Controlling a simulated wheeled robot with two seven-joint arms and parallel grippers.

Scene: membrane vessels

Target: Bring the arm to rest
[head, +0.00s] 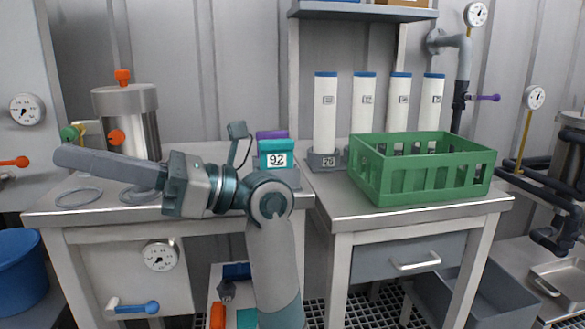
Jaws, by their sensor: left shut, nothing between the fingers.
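My left arm rises from the bottom middle, bends at a joint and reaches toward the left over the left bench. My left gripper (62,156) is at its end, with its long grey fingers shut and empty. The fingers point left and cross in front of the lower part of the steel vessel (138,112). I cannot tell whether they touch anything. My right gripper is not in view.
The left bench (95,212) bears a grey ring (78,197) and a teal box marked 92 (273,150). The right bench (335,200) bears a green crate (420,185) and several white blue-capped tubes (325,110). A blue bucket (18,262) stands at far left.

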